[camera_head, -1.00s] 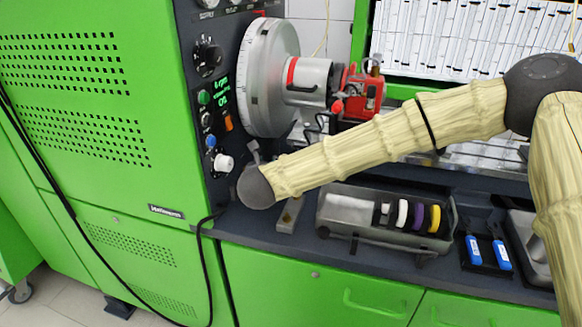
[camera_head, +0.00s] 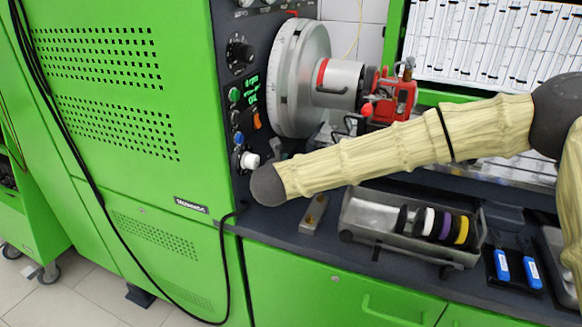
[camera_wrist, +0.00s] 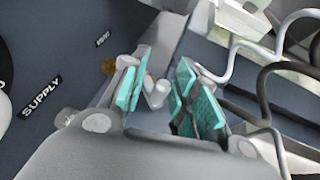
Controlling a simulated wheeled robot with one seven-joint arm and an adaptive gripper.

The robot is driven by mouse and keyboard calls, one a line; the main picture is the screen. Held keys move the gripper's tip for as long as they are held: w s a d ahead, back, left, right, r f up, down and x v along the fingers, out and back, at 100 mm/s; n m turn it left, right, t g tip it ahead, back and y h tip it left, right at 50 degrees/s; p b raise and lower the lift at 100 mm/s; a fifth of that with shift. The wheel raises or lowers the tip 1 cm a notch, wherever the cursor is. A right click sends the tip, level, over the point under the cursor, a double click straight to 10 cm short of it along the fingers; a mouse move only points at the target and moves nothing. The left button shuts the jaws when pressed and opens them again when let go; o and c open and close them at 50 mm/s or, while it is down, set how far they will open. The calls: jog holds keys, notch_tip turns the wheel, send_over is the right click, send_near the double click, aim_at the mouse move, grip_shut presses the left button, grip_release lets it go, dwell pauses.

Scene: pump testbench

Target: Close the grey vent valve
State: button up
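In the wrist view, my gripper (camera_wrist: 163,72) is open, with teal pads on either side of a small grey lever-like part (camera_wrist: 156,92). This part looks like the grey vent valve's handle, but I cannot tell for sure. It shows between the pads, and I cannot tell whether either pad touches it. A small brass fitting (camera_wrist: 108,66) shows just left of the left finger. A small label (camera_wrist: 103,39), too blurred to read surely, sits on the dark panel above it. In the head view, my arm's rounded end hides the gripper and the valve.
A "SUPPLY" label (camera_wrist: 42,95) is on the panel at left. Grey hoses (camera_wrist: 262,75) loop close to the right finger. A metal tray with coloured rings (camera_head: 375,215) stands on the bench below my arm.

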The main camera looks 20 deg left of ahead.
jog(key=shift+f, duration=0.15)
jog(key=shift+s, duration=0.15)
jog(key=shift+s, duration=0.15)
jog(key=v, duration=1.1)
jog(key=shift+r, duration=0.3)
jog(key=shift+s, duration=0.15)
jog(key=shift+c, duration=0.3)
